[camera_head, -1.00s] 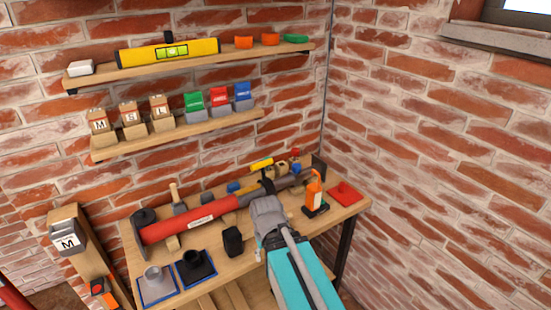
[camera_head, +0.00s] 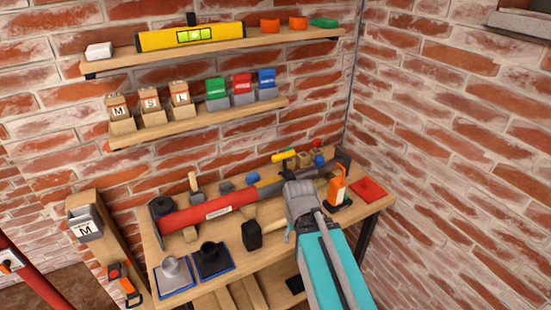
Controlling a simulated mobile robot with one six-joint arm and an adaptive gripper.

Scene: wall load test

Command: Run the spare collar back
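A long red and dark grey tube (camera_head: 190,216) lies across the workbench (camera_head: 272,272), with a dark plate at each end. A yellow-orange part (camera_head: 268,187) shows around or beside it, where red gives way to grey. I cannot tell for sure which part is the spare collar. My grey and teal arm reaches in from the lower right. My gripper (camera_head: 287,177) is at the tube's grey section, just right of the yellow-orange part. The arm hides the fingertips and whatever lies between them.
A black block (camera_head: 251,236) and grey and black flanged pieces (camera_head: 174,273) stand in front of the tube. An orange bottle-like tool (camera_head: 337,186) and a red plate (camera_head: 368,189) are to the right. Two shelves (camera_head: 205,124) hang above. Brick walls close the back and right.

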